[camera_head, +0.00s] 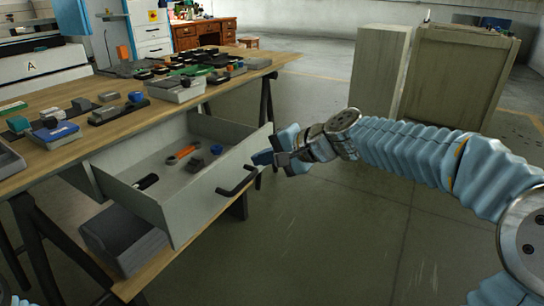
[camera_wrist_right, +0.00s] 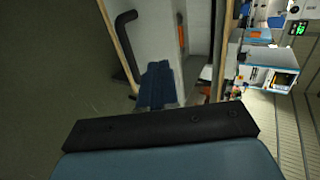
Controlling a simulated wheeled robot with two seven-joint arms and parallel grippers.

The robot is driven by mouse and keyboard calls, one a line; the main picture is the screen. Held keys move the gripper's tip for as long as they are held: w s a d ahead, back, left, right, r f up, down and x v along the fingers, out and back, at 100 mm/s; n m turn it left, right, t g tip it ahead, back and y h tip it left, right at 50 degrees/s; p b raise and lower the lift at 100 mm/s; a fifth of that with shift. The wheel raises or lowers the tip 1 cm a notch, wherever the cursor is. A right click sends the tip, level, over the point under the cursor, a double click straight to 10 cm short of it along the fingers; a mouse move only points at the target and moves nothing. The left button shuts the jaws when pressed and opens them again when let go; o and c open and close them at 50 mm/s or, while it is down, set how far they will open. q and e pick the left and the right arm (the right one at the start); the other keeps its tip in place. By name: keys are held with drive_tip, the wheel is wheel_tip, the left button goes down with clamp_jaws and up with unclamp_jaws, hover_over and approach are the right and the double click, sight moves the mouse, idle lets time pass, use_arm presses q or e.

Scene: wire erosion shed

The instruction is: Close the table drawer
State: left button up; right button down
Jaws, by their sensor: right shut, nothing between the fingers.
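The table drawer (camera_head: 170,205) is grey and stands pulled out below the wooden table top, with a dark bar handle (camera_head: 238,181) on its front. It holds an orange tool, a blue piece and dark small items. My right gripper (camera_head: 263,158) is shut and empty, at the right end of the drawer front, just beyond the handle. I cannot tell whether it touches the front. In the right wrist view the blue fingers (camera_wrist_right: 157,85) are beside the drawer front (camera_wrist_right: 156,30) and the black handle (camera_wrist_right: 124,45). My left gripper is not in view.
The table top (camera_head: 60,92) carries many small parts and trays. A grey bin (camera_head: 122,240) sits on a lower shelf under the drawer. Two large crates (camera_head: 450,75) stand at the back right. The floor (camera_head: 330,240) in front of the drawer is clear.

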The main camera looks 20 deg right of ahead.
sight(227, 158)
drive_tip(key=x, duration=0.4)
drive_tip(key=r+p+x, duration=0.1)
drive_tip(key=x, duration=0.1)
drive_tip(key=shift+w+a, duration=0.25)
drive_tip(key=shift+w, duration=0.1)
drive_tip(key=shift+w+a, duration=0.45)
drive_tip(key=shift+w, duration=0.2)
